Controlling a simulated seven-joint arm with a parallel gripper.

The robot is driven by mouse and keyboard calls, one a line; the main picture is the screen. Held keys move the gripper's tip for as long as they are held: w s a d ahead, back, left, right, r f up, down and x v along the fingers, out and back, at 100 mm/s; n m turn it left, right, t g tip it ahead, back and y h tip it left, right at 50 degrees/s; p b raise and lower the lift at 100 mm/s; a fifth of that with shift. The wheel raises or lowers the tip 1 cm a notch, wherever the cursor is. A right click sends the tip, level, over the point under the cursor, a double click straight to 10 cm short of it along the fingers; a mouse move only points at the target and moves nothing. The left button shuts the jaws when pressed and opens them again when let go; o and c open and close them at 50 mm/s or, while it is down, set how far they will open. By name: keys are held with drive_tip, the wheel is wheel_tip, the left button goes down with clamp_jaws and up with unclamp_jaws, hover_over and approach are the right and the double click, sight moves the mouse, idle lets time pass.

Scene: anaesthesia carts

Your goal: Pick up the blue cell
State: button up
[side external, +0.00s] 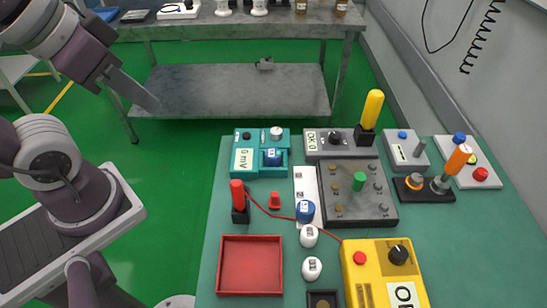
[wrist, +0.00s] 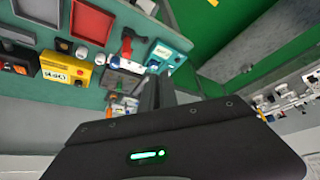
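The blue cell (side external: 305,211) is a short blue cylinder with a pale label. It stands on a white strip on the green-topped table in the side view. Two white cells (side external: 309,236) of similar shape stand just in front of it. My gripper (side external: 148,101) is high at the upper left, well away from the blue cell and over the floor beside the table. In the wrist view, its fingers (wrist: 157,92) sit close together with nothing seen between them.
A teal meter (side external: 246,161), grey panel (side external: 338,207) and red post (side external: 238,195) surround the cell. A red wire runs close by. A red tray (side external: 250,266) and yellow box (side external: 372,285) stand in front. A tall yellow handle (side external: 371,110) rises behind.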

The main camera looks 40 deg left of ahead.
drive_tip(key=o, duration=1.1)
drive_tip(key=w+a+f+m+t+y, duration=0.1)
drive_tip(key=w+a+f+m, duration=0.2)
drive_tip(key=w+a, duration=0.55)
drive_tip(key=w+a+f+m+t+y, duration=0.2)
drive_tip(key=w+a+f, duration=0.15)
drive_tip(key=w, duration=0.95)
drive_tip(key=m+g+h, duration=0.1)
drive_tip(key=m+h, duration=0.5)
drive_tip(key=h, duration=0.5)
approach(271, 152)
drive_tip(key=w+a+f, duration=0.1)
drive_tip(key=w, duration=0.1)
drive_tip(key=w+a, duration=0.1)
drive_tip(key=w, duration=0.1)
drive_tip(key=w+a+f, duration=0.1)
drive_tip(key=w, duration=0.1)
drive_tip(key=shift+a+f, duration=0.35)
drive_tip(key=s+d+h, duration=0.1)
drive_tip(key=s+d+f+m+h, duration=0.1)
drive_tip(key=s+h, duration=0.1)
drive_tip(key=shift+s+d+g, duration=0.2)
drive_tip(key=shift+g, duration=0.2)
drive_tip(key=shift+h, duration=0.4)
drive_tip(key=x, duration=0.4)
drive_tip(key=r+x, duration=0.1)
drive_tip(key=x, duration=0.2)
drive_tip(key=shift+s+d, duration=0.3)
drive_tip(key=shift+d, duration=0.1)
